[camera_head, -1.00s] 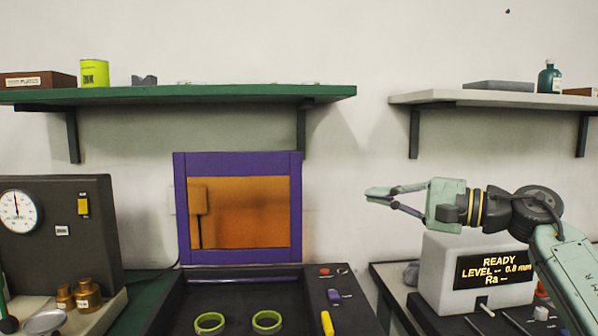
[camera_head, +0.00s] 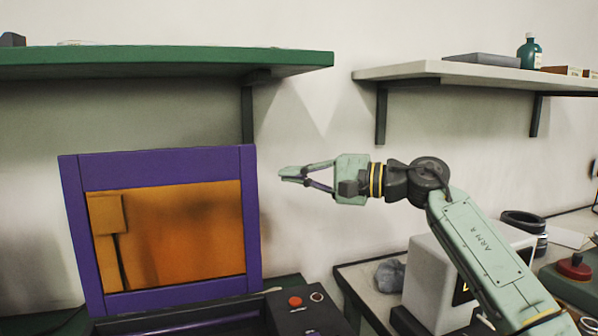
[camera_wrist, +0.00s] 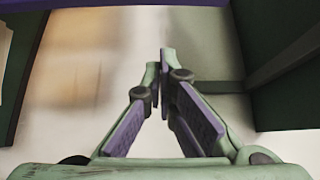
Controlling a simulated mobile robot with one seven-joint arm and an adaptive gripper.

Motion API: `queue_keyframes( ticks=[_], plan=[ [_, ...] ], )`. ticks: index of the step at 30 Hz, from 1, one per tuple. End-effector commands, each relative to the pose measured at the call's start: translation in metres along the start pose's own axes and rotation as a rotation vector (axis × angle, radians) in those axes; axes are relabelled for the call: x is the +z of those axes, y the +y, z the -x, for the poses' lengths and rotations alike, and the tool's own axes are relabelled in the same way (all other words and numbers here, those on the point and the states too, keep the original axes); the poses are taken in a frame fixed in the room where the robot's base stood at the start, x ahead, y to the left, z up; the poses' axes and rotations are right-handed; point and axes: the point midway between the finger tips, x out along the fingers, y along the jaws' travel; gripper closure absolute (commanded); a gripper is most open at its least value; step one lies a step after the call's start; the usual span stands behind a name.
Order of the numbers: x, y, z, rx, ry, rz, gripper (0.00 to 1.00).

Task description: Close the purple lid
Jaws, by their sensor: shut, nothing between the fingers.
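The purple lid (camera_head: 160,165) stands raised, nearly upright, at the back of a dark box (camera_head: 190,325). It is a purple frame around an orange see-through pane (camera_head: 180,240). My gripper (camera_head: 281,174) is shut and empty, in the air to the right of the lid's upper right corner, pointing left. In the head view a gap shows between the fingertips and the lid frame. In the wrist view my fingers (camera_wrist: 164,60) come together at the tips, and a purple strip at the top left (camera_wrist: 90,3) may be the lid frame.
A green shelf (camera_head: 160,62) hangs above the lid, with a dark bracket (camera_head: 247,115) close to my gripper. A pale shelf (camera_head: 480,75) is at the right. Red button (camera_head: 295,301) sits on the box's right panel. A grey-white device (camera_head: 435,280) stands behind my arm.

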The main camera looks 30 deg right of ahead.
Motion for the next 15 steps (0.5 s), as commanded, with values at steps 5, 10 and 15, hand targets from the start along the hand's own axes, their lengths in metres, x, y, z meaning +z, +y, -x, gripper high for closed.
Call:
queue_keyframes(
  ticks=[5, 10, 15],
  plan=[
    [0.001, -0.004, -0.042, 0.004, -0.003, 0.0, 1.0],
    [0.007, -0.003, -0.057, 0.002, 0.004, 0.001, 1.0],
    [0.024, -0.002, -0.044, 0.001, 0.002, 0.0, 1.0]
  ],
)
